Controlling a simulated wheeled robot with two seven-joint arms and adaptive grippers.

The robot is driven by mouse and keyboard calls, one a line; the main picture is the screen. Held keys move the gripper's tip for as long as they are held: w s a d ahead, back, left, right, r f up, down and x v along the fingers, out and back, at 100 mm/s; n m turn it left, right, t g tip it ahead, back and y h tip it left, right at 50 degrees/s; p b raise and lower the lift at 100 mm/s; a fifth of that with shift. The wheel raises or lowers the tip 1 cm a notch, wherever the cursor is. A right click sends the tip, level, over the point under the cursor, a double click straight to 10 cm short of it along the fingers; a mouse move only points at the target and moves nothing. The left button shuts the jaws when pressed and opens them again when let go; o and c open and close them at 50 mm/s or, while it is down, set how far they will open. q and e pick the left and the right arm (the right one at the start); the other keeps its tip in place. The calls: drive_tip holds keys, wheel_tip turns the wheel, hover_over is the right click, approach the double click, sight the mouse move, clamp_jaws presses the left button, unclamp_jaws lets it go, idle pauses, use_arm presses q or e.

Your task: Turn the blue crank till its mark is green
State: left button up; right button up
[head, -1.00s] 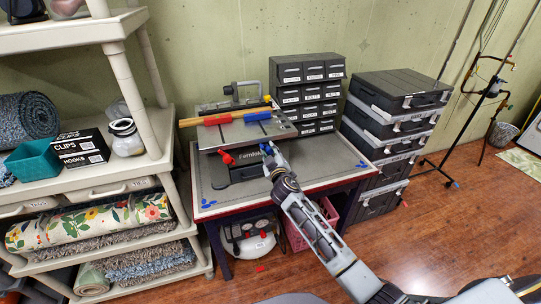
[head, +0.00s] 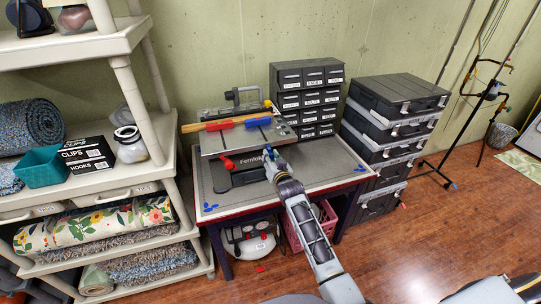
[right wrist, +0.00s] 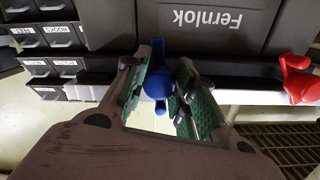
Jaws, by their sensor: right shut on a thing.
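The right gripper also shows in the head view (head: 271,158), at the vise's front right. A red crank (head: 227,163) is at the front left; it also shows in the right wrist view (right wrist: 298,80). I see no colour mark on the blue crank.
Drawer cabinets (head: 308,98) stand behind, stacked cases (head: 398,105) to the right. A shelf (head: 95,190) with rolls stands left.

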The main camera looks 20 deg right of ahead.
drive_tip(key=shift+m+p, duration=0.35)
drive_tip(key=shift+m, duration=0.25)
use_arm(q)
drive_tip(key=shift+w+a+r+p, duration=0.2)
drive_tip(key=shift+w+a+r, duration=0.05)
drive_tip(key=shift+r, duration=0.25)
drive_tip(key=shift+w+a+r+p, duration=0.2)
drive_tip(key=shift+a+r, duration=0.05)
drive_tip(key=shift+r, duration=0.25)
use_arm(e)
drive_tip(key=shift+m+y, duration=0.3)
drive_tip(key=shift+m, duration=0.5)
drive_tip(key=o, duration=1)
use_arm(q)
drive_tip(key=shift+d, duration=0.25)
use_arm(e)
drive_tip(key=shift+o, duration=0.2)
use_arm(q)
drive_tip(key=shift+s, duration=0.1)
drive_tip(key=shift+a, duration=0.1)
use_arm(e)
drive_tip(key=s+r, duration=0.1)
drive_tip(key=s, duration=1.1)
drive_tip(key=shift+d+r, duration=0.2)
drive_tip(key=shift+d, duration=0.1)
